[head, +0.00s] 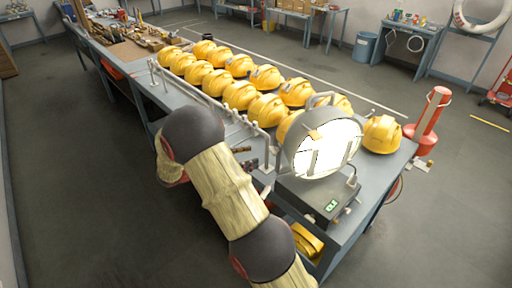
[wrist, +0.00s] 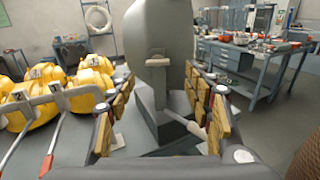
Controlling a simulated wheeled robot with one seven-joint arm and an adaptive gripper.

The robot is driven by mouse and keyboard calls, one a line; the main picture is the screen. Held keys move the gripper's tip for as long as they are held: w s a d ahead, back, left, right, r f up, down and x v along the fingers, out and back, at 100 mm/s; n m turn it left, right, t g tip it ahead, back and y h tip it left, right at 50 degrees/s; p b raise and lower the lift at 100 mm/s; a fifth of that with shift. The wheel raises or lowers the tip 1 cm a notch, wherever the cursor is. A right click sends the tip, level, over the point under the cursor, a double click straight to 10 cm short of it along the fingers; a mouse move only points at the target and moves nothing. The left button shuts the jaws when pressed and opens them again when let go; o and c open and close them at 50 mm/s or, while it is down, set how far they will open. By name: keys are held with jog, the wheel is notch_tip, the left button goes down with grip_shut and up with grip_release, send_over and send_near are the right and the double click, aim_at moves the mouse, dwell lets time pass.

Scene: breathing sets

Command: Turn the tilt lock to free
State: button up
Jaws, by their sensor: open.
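A large round lamp (head: 324,147) with a bright white face and a top handle stands on a grey box (head: 325,196) with a green display at the bench's near right end. In the wrist view the grey housing (wrist: 158,25) rises straight ahead. A small pale tab (wrist: 158,62) sits on it, and a pale lever (wrist: 184,121) sticks out low by its foot. I cannot tell which is the tilt lock, nor read its setting. My gripper (wrist: 160,100) is open and empty, its padded fingers either side of the view of the housing's foot. In the head view it is largely hidden behind my arm.
Several yellow helmets (head: 240,95) stand in rows on the bench. A pale rail (head: 212,106) with upright hooks runs along the bench edge, close on the left in the wrist view (wrist: 54,92). A red post (head: 428,119) stands beyond the bench. The floor at left is clear.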

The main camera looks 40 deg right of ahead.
aim_at(271, 151)
jog(key=x, duration=0.7)
jog(key=shift+w+d, duration=0.1)
jog(key=shift+d, duration=0.2)
jog(key=shift+c, duration=1.1)
jog(key=c, duration=0.9)
jog(key=shift+c, duration=0.2)
